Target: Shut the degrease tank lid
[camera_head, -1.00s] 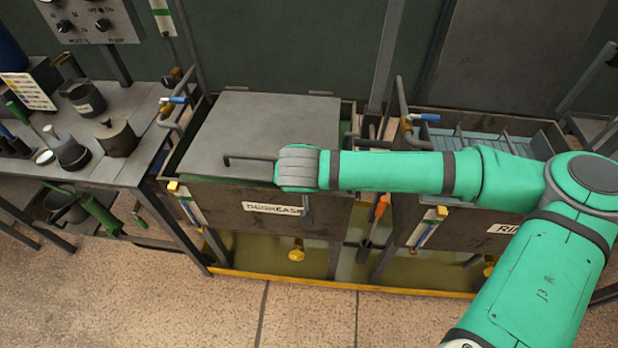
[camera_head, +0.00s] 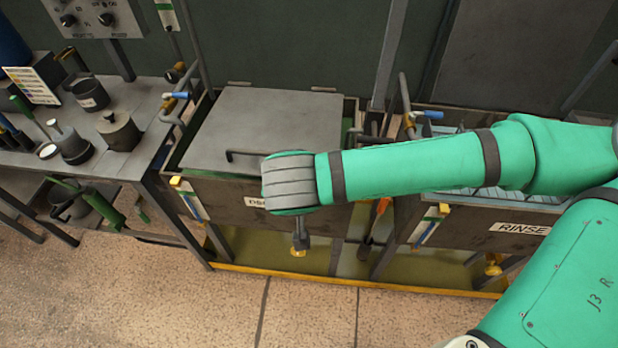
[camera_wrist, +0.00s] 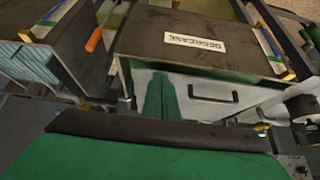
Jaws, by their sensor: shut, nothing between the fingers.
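The grey lid (camera_head: 262,120) lies over the degrease tank (camera_head: 225,190), with green showing along its left side and front edge. I cannot tell whether it touches the rim. Its bar handle (camera_head: 240,156) is at the front edge, partly hidden by my wrist. In the wrist view the lid (camera_wrist: 205,105), its handle (camera_wrist: 215,95) and the tank's labelled front wall (camera_wrist: 160,35) show.
The rinse tank (camera_head: 470,235) stands to the right, partly behind my arm. A bench (camera_head: 100,165) with pots and a can (camera_head: 118,130) is at the left. A blue-handled valve (camera_head: 176,96) stands beside the degrease tank. The floor in front is clear.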

